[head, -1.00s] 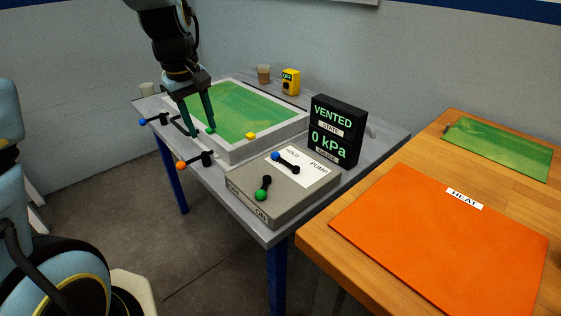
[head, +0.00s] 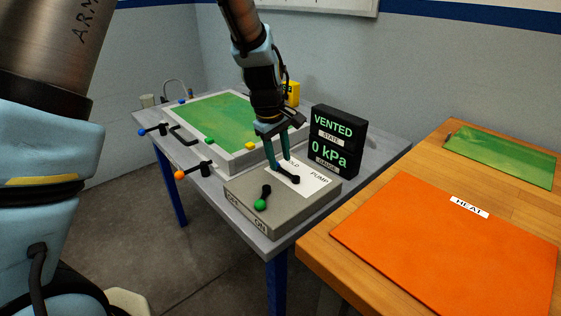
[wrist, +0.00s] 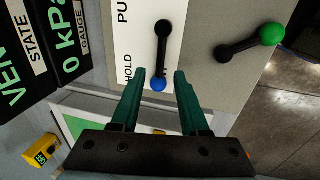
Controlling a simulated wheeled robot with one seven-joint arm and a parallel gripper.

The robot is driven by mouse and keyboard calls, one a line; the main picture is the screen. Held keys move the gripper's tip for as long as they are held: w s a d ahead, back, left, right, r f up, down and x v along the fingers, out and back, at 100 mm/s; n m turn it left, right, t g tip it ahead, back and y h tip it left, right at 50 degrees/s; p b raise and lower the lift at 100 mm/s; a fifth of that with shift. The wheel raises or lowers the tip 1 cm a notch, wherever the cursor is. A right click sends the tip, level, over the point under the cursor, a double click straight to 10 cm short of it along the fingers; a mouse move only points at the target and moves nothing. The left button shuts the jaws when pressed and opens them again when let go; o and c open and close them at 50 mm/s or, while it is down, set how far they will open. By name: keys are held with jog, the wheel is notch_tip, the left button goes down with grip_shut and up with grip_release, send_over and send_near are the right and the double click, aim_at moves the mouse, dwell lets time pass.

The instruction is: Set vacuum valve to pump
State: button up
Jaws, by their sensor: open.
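The vacuum valve is a black lever on a white label plate (head: 316,186) marked HOLD and PUMP, on a grey box (head: 290,214). Its black pivot end (head: 296,179) shows in the head view. In the wrist view its blue knob (wrist: 159,86) lies between my open fingers, and its black shaft (wrist: 163,45) points away from me. HOLD is beside the knob and PUMP beside the pivot end; another label under the knob is mostly hidden. My gripper (head: 279,168) points down at the lever; I cannot tell whether the fingers touch the knob. The display (head: 334,140) reads VENTED, 0 kPa.
A second lever with a green knob (head: 260,205) sits on the same box near OFF and ON. The framed green bath (head: 232,168) lies behind, with blue- and orange-knobbed clamps (head: 180,175) on its left. A wooden bench with an orange HEAT mat (head: 440,235) stands right.

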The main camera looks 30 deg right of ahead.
aim_at(284, 171)
jog(key=shift+d+f, duration=0.2)
jog(key=shift+f, duration=0.95)
grip_shut()
dwell(0.6)
